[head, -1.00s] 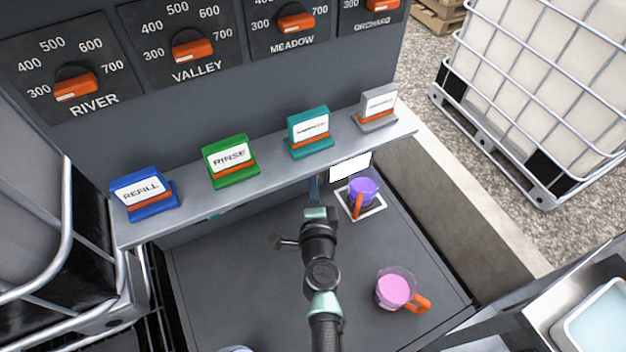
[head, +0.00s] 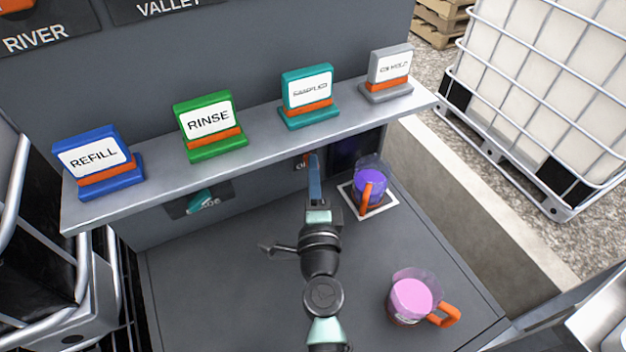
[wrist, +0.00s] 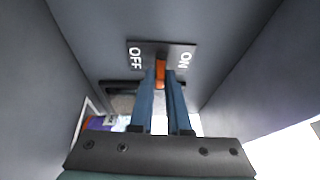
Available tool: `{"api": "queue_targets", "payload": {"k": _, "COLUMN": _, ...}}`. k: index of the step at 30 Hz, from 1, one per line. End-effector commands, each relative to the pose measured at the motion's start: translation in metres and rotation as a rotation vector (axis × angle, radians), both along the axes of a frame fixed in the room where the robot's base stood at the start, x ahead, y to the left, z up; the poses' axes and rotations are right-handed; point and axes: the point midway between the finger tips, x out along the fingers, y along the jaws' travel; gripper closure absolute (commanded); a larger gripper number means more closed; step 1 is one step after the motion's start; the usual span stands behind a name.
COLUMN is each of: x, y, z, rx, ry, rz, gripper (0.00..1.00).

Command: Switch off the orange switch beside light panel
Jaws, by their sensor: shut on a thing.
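The orange switch (wrist: 160,74) is on a dark plate (wrist: 181,50) marked OFF at the picture's left and ON at its right in the wrist view. My gripper (wrist: 161,84) is shut on the switch's orange lever, with one blue finger on either side. In the head view my gripper (head: 314,178) reaches under the shelf to the back wall; the fingertips and most of the switch are hidden there. The light panel (head: 350,148), right of the gripper under the shelf, is dark.
The shelf (head: 262,127) with several labelled blocks overhangs my gripper. A purple-filled cup (head: 370,187) stands on a white-edged square close to the right of my gripper. A pink-filled cup (head: 412,298) with an orange handle stands nearer. The counter at left is clear.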

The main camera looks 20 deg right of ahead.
Motion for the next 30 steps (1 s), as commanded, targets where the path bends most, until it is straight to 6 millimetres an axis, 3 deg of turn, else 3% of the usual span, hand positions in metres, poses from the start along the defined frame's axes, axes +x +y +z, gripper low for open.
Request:
{"api": "queue_targets", "payload": {"k": 10, "x": 0.0, "y": 0.001, "z": 0.001, "rx": 0.0, "ry": -0.005, "rz": 0.003, "gripper": 1.0}}
{"api": "queue_targets", "payload": {"k": 11, "x": 0.0, "y": 0.001, "z": 0.001, "rx": 0.0, "ry": -0.005, "rz": 0.003, "gripper": 0.83}}
{"api": "queue_targets", "payload": {"k": 16, "x": 0.0, "y": 0.001, "z": 0.001, "rx": 0.0, "ry": -0.005, "rz": 0.002, "gripper": 0.55}}
{"api": "queue_targets", "payload": {"k": 25, "x": -0.001, "y": 0.001, "z": 0.0, "rx": 0.0, "ry": -0.003, "rz": 0.001, "gripper": 0.55}}
{"api": "queue_targets", "payload": {"k": 30, "x": -0.014, "y": 0.003, "z": -0.002, "rx": 0.001, "ry": -0.002, "rz": 0.001, "gripper": 0.55}}
